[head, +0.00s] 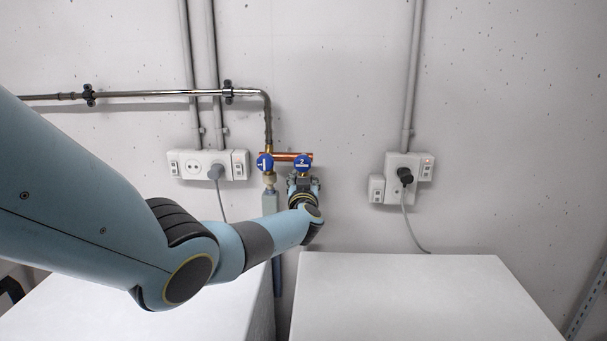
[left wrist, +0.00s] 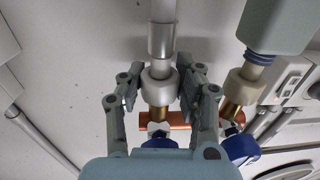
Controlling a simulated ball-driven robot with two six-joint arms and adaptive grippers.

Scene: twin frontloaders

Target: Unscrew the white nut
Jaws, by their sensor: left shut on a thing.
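The white nut (left wrist: 158,88) sits on a grey pipe below the brass valve with blue handle 2 (head: 303,163). My left gripper (left wrist: 160,82) has one finger on each side of the nut and is shut on it. In the head view my left gripper (head: 303,184) is right under handle 2, and the nut is hidden behind it. Handle 2 also shows partly in the left wrist view (left wrist: 158,143). My right gripper is in neither view.
A second valve with blue handle 1 (head: 265,162) and its own pale nut (head: 269,180) stand close to the left. A copper pipe (head: 285,156) links both valves. Sockets with plugs (head: 404,176) flank them. Two white machine tops (head: 420,300) lie below, with a gap between.

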